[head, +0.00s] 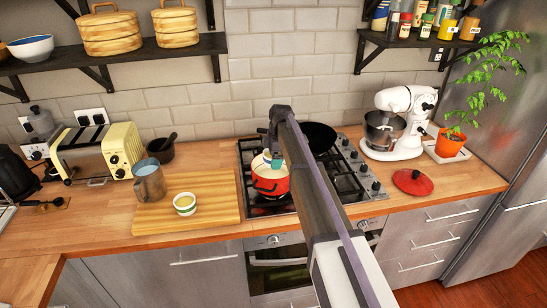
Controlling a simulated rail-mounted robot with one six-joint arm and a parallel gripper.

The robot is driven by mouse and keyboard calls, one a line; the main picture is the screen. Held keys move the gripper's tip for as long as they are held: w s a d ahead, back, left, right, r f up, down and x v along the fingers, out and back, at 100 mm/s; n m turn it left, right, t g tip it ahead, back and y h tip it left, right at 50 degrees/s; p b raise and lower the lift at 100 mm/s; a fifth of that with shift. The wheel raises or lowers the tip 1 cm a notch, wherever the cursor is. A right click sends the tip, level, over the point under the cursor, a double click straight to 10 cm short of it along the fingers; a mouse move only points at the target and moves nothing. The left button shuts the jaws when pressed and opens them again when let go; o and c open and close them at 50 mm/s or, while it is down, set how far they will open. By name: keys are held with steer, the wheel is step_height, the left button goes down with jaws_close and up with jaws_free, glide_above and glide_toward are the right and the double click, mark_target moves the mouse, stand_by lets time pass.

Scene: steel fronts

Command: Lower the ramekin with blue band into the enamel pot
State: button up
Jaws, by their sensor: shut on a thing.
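The red enamel pot (270,187) stands without its lid on the left front of the gas hob. My gripper (275,156) is above the pot's opening, pointing down, and is shut on a small pale thing with blue-green showing, which I take to be the ramekin with blue band (276,165). It is at or just above the pot's rim. My gripper and arm hide much of it, so I cannot tell whether it touches the pot. The red lid (413,182) lies on the counter right of the hob.
Another small ramekin (185,204) stands on the wooden board (215,222), beside a grey mug (149,182). A black pan (318,137) is on the hob behind. A white stand mixer (391,127) and a potted plant (450,142) stand right.

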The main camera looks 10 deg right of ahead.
mark_target(274, 174)
steer(key=shift+f+b, duration=1.65)
steer(key=shift+f, duration=0.25)
steer(key=shift+f+b, duration=2.5)
stand_by(0.3)
steer(key=o, duration=0.8)
steer(key=r+p, duration=0.3)
steer(key=d+r+p, duration=0.1)
steer(key=r+p, duration=0.7)
steer(key=shift+d, duration=0.25)
steer(key=shift+f, duration=0.15)
steer(key=shift+m, duration=0.7)
steer(key=s+f+m+b, duration=0.1)
steer(key=s+m, duration=0.4)
steer(key=s, duration=0.7)
steer(key=s+f+m+h+b, duration=0.1)
steer(key=s+m, duration=0.5)
steer(key=s, duration=0.6)
steer(key=s+d+f+m+b, duration=0.1)
steer(key=s+m, duration=0.5)
steer(key=s, duration=0.7)
steer(key=shift+f+h+b, duration=0.4)
steer(key=shift+f+b, duration=0.35)
steer(key=shift+b, duration=0.05)
